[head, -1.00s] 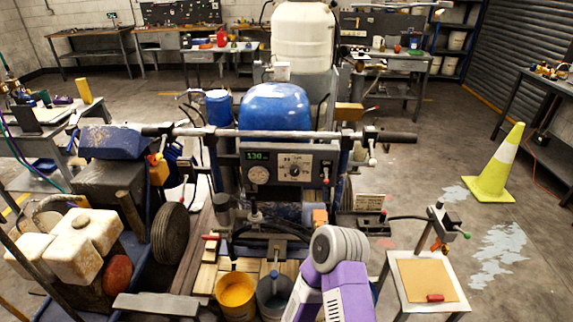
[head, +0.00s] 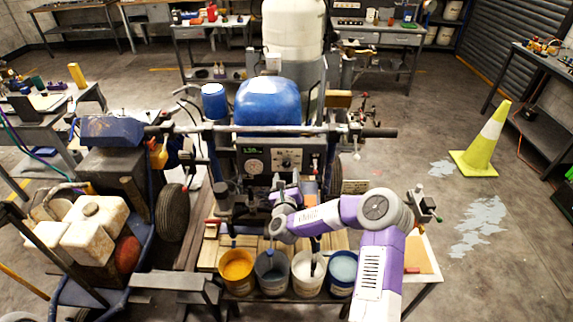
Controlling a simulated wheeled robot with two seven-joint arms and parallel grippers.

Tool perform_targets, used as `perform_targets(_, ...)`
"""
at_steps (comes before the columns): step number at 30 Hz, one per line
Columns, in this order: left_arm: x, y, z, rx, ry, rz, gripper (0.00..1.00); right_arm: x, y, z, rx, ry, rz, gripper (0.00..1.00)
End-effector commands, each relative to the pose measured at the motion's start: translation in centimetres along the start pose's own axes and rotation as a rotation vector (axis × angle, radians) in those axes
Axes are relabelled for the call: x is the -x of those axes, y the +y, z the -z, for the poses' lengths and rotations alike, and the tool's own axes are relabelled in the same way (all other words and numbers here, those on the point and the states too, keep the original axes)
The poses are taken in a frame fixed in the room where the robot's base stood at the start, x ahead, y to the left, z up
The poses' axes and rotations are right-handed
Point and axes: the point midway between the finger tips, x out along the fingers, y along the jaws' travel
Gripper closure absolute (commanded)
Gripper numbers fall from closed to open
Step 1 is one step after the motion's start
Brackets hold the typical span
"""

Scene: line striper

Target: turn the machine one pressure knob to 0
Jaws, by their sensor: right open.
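The line striper's control panel (head: 311,160) sits below the handlebar, in front of the blue tank (head: 268,104). The knob's exact setting is too small to read. My right gripper (head: 284,186) is open, just below the knob and pointing up at the panel. It looks apart from the knob and empty. My left gripper is out of view.
The handlebar (head: 375,132) crosses above the panel. Several paint buckets, such as the yellow one (head: 237,268), stand in front of the machine. A second machine with a white jug (head: 94,230) is at left. A yellow cone (head: 484,145) stands on open floor at right.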

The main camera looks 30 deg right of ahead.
Motion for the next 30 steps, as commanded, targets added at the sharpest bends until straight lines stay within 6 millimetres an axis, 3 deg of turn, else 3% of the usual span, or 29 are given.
perform_targets(12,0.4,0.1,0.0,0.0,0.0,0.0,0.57,-5.2,0.1,0.0,0.003,-0.001,-0.003,0.39)
perform_targets(24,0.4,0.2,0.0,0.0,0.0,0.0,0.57,-5.9,0.2,0.0,0.004,0.0,-0.005,0.39)
perform_targets(25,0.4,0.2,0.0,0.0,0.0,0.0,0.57,-5.9,0.2,0.0,0.004,0.0,-0.005,0.4)
perform_targets(30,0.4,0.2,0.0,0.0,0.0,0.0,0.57,-5.9,0.2,0.0,0.004,0.0,-0.005,0.66)
